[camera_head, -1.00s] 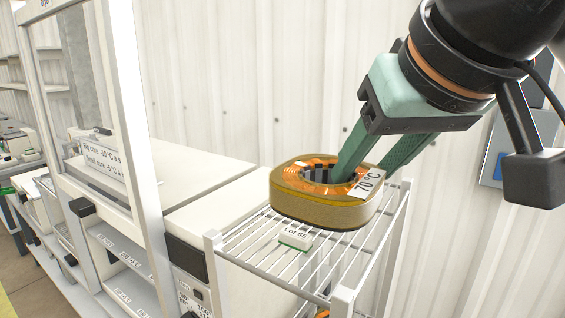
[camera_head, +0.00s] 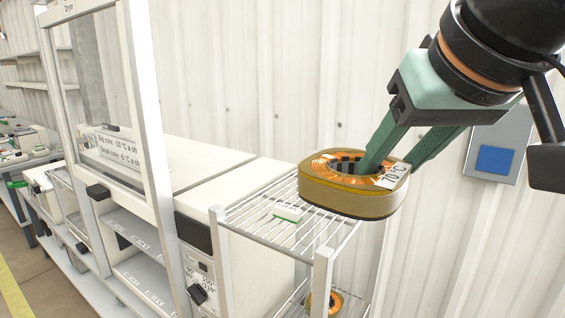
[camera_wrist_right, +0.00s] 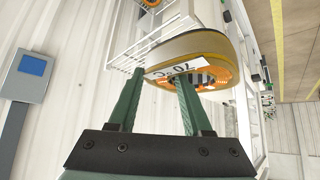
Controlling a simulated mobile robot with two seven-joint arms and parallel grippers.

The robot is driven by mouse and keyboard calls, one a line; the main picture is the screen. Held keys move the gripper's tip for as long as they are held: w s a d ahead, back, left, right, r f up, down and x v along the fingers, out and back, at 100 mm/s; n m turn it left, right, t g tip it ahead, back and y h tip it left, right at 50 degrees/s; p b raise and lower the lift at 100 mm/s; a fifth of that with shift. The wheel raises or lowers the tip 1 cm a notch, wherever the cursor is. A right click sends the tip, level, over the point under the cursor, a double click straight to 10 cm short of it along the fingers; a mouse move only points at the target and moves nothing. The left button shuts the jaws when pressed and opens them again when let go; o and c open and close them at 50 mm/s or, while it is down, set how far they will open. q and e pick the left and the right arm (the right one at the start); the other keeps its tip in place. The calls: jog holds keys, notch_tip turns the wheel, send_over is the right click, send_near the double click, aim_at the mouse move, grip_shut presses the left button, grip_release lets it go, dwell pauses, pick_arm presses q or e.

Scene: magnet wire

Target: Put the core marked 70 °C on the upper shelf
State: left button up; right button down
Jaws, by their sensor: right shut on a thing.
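The core marked 70 °C (camera_head: 345,200) is a thick yellow-brown ring with orange copper windings and a white label. My right gripper (camera_head: 388,165) is shut on the core's wall, one finger inside its hole and one outside, by the label. The core is held above the right part of the white wire rack, apart from or just over its top shelf (camera_head: 245,222); the exact gap is hard to tell. The right wrist view shows the same core (camera_wrist_right: 195,50) between the green fingers (camera_wrist_right: 155,100). My left gripper is not in view.
A small white-and-green tag (camera_head: 288,212) lies on the top shelf. Another core (camera_head: 325,303) sits lower in the rack. A white dryer cabinet with a framed door (camera_head: 150,120) stands left, and a grey panel with a blue square (camera_head: 495,158) is on the wall.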

jog(key=w+d+m+h, duration=0.1)
jog(key=d+m+h, duration=0.25)
jog(key=d, duration=1.25)
jog(key=w+a+f, duration=0.1)
jog(key=w+f, duration=0.2)
jog(key=f, duration=0.8)
jog(key=w+a+f, duration=0.1)
jog(key=w+f, duration=0.3)
jog(key=f, duration=0.6)
jog(key=s+a+f+n+y, duration=0.1)
jog(key=s+a+f, duration=0.15)
jog(key=f, duration=0.45)
jog(key=s+a+f+n+y, duration=0.1)
jog(key=s+a+f, duration=0.15)
jog(key=f, duration=0.35)
jog(key=w+r+p, duration=0.2)
jog(key=r, duration=0.5)
jog(key=w+r+p, duration=0.2)
jog(key=w+r, duration=0.1)
jog(key=r, duration=0.5)
jog(key=shift+a+r, duration=0.3)
jog(key=shift+a, duration=0.05)
